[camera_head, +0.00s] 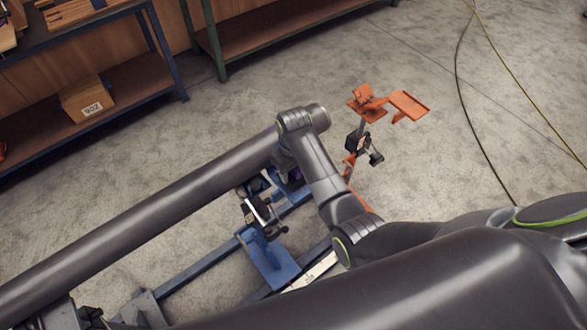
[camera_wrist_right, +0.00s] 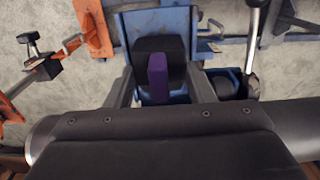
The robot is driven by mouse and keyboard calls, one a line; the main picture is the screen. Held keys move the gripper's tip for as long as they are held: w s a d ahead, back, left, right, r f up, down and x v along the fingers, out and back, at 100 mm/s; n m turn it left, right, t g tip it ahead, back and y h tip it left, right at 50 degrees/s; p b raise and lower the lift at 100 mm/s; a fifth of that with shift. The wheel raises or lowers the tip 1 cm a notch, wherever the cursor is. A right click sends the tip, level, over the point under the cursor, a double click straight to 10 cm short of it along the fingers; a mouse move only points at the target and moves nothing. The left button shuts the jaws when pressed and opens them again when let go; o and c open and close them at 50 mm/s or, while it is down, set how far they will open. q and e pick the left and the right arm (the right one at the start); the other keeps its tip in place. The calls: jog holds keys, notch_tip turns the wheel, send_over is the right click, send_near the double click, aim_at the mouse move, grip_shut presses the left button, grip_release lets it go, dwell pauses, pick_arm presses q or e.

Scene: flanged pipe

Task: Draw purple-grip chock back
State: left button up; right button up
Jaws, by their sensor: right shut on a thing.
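The purple grip (camera_wrist_right: 157,78) of the chock stands in the middle of the right wrist view. Its black block (camera_wrist_right: 160,48) is behind it, within a blue frame (camera_wrist_right: 123,30). In the head view my right arm hides most of this gripper and the chock. A small dark purple patch (camera_head: 296,173) shows beneath the arm. I do not make out my left gripper.
A blue stand (camera_head: 272,264) with a lever clamp (camera_head: 260,212) is on the floor below the arm. An orange stand (camera_head: 408,104) stands to its right. Shelving with a cardboard box (camera_head: 87,98) lines the back left. Cables (camera_head: 487,55) cross the otherwise open floor at right.

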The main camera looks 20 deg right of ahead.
jog(key=o, duration=1.2)
jog(key=shift+c, duration=0.2)
jog(key=shift+r, duration=3.55)
